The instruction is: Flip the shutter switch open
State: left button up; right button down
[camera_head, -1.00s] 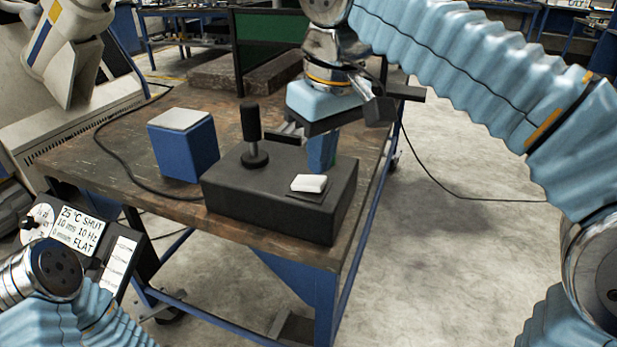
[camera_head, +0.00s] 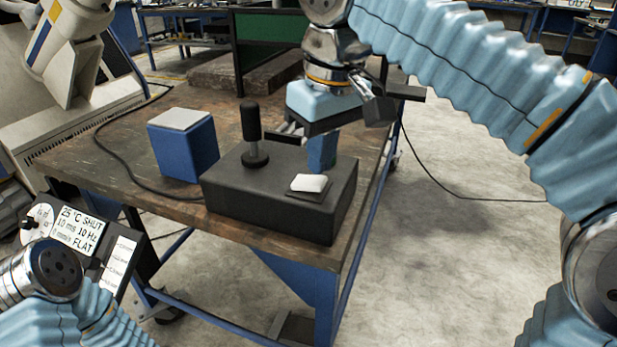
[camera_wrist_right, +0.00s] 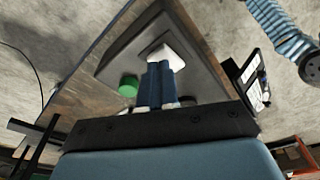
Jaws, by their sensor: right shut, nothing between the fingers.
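The white rocker switch (camera_head: 309,184) sits on a small dark plate on top of the black control box (camera_head: 270,222). In the right wrist view the white switch (camera_wrist_right: 168,54) shows just beyond my fingertips. My right gripper (camera_head: 321,168) is shut and empty, its blue fingers pointing down behind the switch in the head view. In the right wrist view the two fingers (camera_wrist_right: 160,68) are together and overlap the near side of the switch; I cannot tell whether they touch it. My left gripper is not in view.
A black upright knob (camera_head: 251,132) stands on the box. A green round button (camera_wrist_right: 128,86) shows beside my fingers in the wrist view. A blue block with a grey top (camera_head: 184,145) stands left of the box on the wooden table (camera_head: 110,150).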

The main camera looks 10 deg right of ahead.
aim_at(320, 181)
jog(key=shift+f+b, duration=0.7)
jog(key=shift+f, duration=0.25)
dwell(0.3)
notch_tip(320, 181, up, 3)
jog(key=p, duration=0.3)
jog(key=shift+r, duration=0.3)
jog(key=shift+r+p, duration=0.4)
jog(key=shift+r, duration=1.35)
